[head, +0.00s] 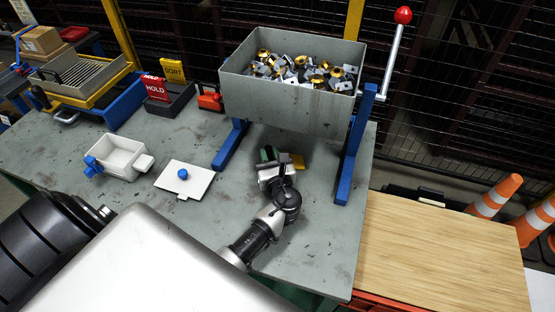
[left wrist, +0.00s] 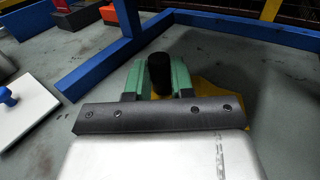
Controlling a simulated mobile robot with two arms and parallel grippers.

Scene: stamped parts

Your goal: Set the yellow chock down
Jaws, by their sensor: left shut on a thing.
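The yellow chock (head: 297,161) is beneath the raised grey bin, between its blue legs in the head view. In the left wrist view its yellow body (left wrist: 206,86) shows behind and right of the fingers, partly hidden by my gripper. My left gripper (head: 268,155) has green fingers, shut on a black upright post (left wrist: 159,73) that appears to be the chock's grip. The chock is low over the grey table (head: 225,210); I cannot tell whether it touches the top. My right gripper is not in view.
The grey bin (head: 290,112) full of metal parts stands on blue legs (head: 354,150) around my gripper. A white box (head: 118,157) and a white lid (head: 184,179) with a blue knob lie to the left. Red HOLD and yellow SORT signs (head: 172,72) stand behind.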

